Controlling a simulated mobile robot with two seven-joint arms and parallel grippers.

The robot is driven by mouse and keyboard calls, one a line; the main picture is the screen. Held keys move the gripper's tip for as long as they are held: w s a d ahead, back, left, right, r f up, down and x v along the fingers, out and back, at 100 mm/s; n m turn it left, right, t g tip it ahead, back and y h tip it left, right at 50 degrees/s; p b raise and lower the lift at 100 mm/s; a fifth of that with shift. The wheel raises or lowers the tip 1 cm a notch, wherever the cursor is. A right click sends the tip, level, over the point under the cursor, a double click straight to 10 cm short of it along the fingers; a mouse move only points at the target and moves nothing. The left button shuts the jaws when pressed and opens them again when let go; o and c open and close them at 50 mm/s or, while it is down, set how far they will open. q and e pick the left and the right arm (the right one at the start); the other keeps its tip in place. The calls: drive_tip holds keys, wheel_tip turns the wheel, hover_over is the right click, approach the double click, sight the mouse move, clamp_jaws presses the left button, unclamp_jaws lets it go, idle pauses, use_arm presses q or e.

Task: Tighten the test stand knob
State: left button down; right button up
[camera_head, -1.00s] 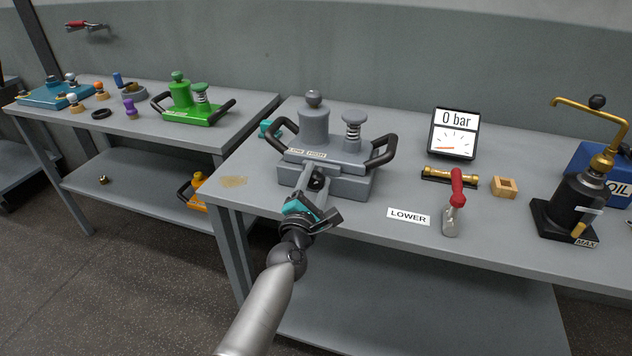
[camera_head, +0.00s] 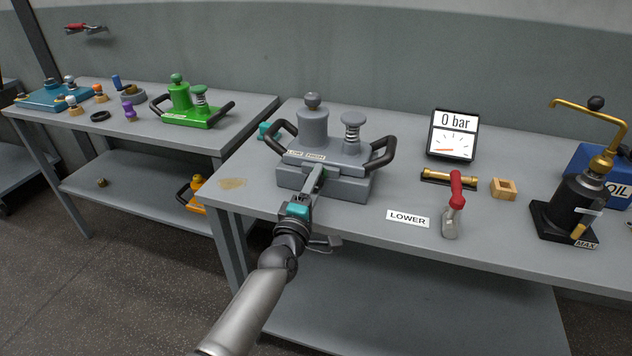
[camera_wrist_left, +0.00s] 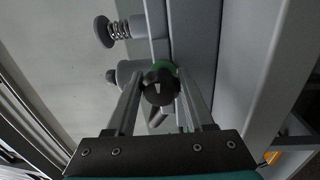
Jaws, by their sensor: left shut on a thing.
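The grey test stand (camera_head: 330,185) sits near the front left of the right table, with dark side handles, a grey knobbed cylinder (camera_head: 313,128) and a spring post (camera_head: 352,135) on top. My left gripper (camera_head: 318,172) reaches its front face from below. In the left wrist view, the dark round test stand knob (camera_wrist_left: 160,90) is between my fingers, which are shut on it. A bit of green shows behind the knob. In the head view the fingers hide the knob. My right gripper is not in view.
A gauge display (camera_head: 453,135) reads 0 bar. A red-handled valve (camera_head: 456,190), a LOWER label (camera_head: 408,218), a wooden block (camera_head: 503,188) and a black pump (camera_head: 572,210) stand to the right. A green stand (camera_head: 188,105) is on the left table.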

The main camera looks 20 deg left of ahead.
use_arm(q)
drive_tip(key=shift+f+m, duration=0.2)
drive_tip(key=shift+m, duration=0.1)
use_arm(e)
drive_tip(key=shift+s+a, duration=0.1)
use_arm(q)
drive_tip(key=c, duration=0.7)
unclamp_jaws()
drive_tip(key=shift+s, duration=0.1)
drive_tip(key=o, duration=0.4)
drive_tip(key=shift+r, duration=0.15)
drive_tip(key=shift+s, duration=0.55)
drive_tip(key=s, duration=0.4)
drive_tip(key=s+f+p, duration=0.1)
drive_tip(key=s, duration=0.4)
drive_tip(key=s+p, duration=0.1)
drive_tip(key=s, duration=0.4)
drive_tip(key=shift+a+f, duration=0.35)
drive_tip(key=shift+f, duration=0.05)
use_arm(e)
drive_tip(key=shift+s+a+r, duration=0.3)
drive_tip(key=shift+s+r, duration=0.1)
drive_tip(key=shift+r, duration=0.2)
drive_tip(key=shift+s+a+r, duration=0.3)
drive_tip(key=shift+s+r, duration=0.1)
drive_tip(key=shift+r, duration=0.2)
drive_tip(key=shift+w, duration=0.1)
